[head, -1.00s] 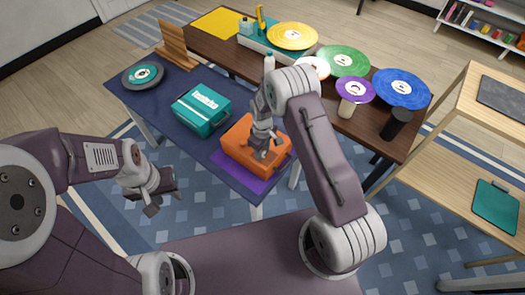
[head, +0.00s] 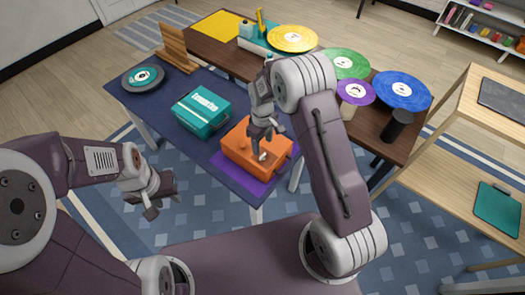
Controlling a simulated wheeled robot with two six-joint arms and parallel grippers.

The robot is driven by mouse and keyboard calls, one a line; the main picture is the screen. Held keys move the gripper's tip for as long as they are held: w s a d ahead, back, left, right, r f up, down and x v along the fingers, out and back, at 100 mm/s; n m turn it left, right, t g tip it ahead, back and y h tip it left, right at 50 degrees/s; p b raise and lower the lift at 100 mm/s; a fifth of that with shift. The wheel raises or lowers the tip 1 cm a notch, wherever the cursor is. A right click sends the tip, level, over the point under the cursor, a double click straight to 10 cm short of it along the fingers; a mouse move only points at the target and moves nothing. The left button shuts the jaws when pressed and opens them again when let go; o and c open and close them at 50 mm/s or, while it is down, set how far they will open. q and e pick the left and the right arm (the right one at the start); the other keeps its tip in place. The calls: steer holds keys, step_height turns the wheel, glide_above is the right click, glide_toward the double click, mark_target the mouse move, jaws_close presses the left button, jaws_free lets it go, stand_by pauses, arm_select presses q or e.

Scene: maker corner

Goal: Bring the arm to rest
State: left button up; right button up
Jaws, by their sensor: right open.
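My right arm comes up from the lower right and bends over the orange box (head: 238,160). My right gripper (head: 259,146) is open, points down and overlaps the box in the head view. I cannot tell whether it touches the box, and nothing shows held in it. My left gripper (head: 160,197) is at the left, in front of the dark blue table and over the rug. Its fingers look apart and it is empty.
The orange box sits on a purple mat (head: 232,181) at the blue table's (head: 165,115) near corner. A teal case (head: 203,111) stands to its left. A brown table (head: 212,51) holds records and a black cup (head: 397,126). A wooden shelf (head: 450,150) stands right.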

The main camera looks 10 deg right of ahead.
steer(key=shift+r, duration=1)
steer(key=s+d+r+m+t, duration=0.25)
steer(key=s+r, duration=0.25)
steer(key=r, duration=0.5)
steer(key=s+d+f+m+g, duration=0.1)
steer(key=s+m, duration=0.4)
steer(key=s, duration=0.8)
steer(key=shift+d+f+m, duration=0.35)
steer(key=shift+d+f, duration=0.15)
steer(key=shift+f, duration=0.25)
